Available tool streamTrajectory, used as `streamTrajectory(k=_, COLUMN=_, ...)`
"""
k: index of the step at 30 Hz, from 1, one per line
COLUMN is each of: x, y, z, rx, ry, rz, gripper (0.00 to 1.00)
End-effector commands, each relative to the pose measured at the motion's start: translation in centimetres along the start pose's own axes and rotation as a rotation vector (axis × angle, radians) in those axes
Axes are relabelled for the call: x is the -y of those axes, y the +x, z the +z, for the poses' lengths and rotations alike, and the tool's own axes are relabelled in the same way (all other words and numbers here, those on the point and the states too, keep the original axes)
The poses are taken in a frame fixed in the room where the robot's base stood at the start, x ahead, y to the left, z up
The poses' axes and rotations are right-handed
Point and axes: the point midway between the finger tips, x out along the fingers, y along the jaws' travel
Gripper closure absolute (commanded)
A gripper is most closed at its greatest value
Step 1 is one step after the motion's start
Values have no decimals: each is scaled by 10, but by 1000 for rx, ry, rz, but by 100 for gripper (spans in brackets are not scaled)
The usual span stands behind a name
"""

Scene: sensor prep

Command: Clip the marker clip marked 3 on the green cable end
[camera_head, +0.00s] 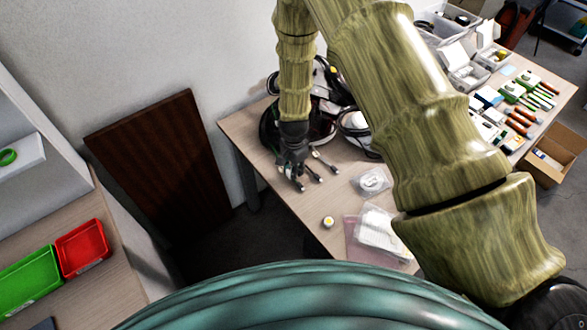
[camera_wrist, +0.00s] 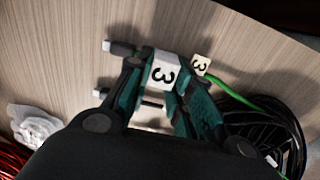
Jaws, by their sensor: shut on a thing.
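My gripper (camera_head: 291,148) reaches down over the left part of the table in the head view. In the wrist view my gripper's teal fingers (camera_wrist: 160,80) are shut on a white marker clip (camera_wrist: 163,74) with a black 3 facing the camera. Just right of it is a smaller cream tag (camera_wrist: 201,65), also marked 3. The green cable (camera_wrist: 238,101) runs from the right toward the fingers beside this tag.
Grey cable plugs (camera_head: 318,154) lie around my gripper, one showing at the wrist view's upper left (camera_wrist: 118,47). A black cable coil (camera_wrist: 275,125) lies right. A clear bag (camera_wrist: 33,127) lies left. A yellow-topped round item (camera_head: 328,222) stands near the table's front edge.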

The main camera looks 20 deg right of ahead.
Motion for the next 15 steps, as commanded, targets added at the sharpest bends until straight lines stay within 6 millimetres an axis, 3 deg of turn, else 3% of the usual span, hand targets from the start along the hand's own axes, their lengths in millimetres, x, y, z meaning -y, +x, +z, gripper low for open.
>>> streamTrajectory(k=15, x=0, y=6, z=0, rx=0, ry=0, rz=0, gripper=90)
